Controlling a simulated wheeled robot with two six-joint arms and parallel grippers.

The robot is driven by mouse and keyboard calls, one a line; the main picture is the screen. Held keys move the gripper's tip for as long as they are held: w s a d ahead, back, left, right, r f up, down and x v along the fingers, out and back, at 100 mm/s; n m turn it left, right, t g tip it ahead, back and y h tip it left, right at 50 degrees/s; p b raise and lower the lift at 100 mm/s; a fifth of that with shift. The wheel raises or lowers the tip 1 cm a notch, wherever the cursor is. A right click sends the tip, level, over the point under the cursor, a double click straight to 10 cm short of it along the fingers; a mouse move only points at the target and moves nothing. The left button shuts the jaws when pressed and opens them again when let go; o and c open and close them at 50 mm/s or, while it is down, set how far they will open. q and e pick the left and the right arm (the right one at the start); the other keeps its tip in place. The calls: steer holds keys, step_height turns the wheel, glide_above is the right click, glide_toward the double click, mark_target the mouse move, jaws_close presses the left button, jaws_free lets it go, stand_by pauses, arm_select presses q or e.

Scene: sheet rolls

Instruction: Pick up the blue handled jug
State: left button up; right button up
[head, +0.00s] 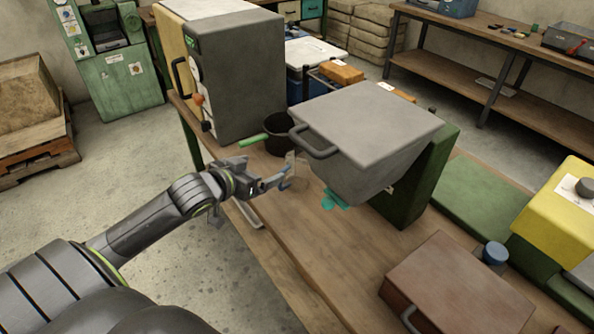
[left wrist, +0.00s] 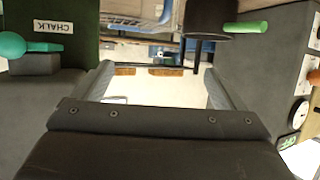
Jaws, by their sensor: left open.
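My left gripper (head: 276,182) is over the near left part of the workbench, left of the grey hopper, with its jaws open. In the left wrist view its two fingers (left wrist: 160,85) stand apart with nothing clearly gripped between them. A faint clear, glassy shape (head: 300,172) stands just past the fingertips in the head view, with a small blue piece near the tips. This may be the blue handled jug, but I cannot tell for sure, nor whether the fingers touch it. My right gripper is not in view.
The grey-lidded hopper (head: 365,120) overhangs the bench just right of the gripper, with teal bits (head: 330,200) below. A black pot (head: 283,132) with a green handle and a tall grey machine (head: 235,75) stand behind. A brown box (head: 460,285) is front right.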

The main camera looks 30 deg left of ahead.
arm_select(q)
glide_toward(294, 160)
steer(key=x, duration=0.5)
steer(key=shift+w+a+r, duration=0.2)
steer(key=shift+a+r, duration=0.1)
steer(key=shift+d+f+p+x, duration=0.15)
steer(key=shift+f+p+x, duration=0.05)
steer(key=shift+x, duration=0.85)
steer(key=shift+d+f+p+x, duration=0.1)
steer(key=shift+f+p+x, duration=0.1)
steer(key=shift+x, duration=0.9)
steer(key=shift+w+f, duration=0.25)
steer(key=shift+w, duration=0.15)
steer(key=c, duration=1.4)
steer(key=shift+r, duration=0.1)
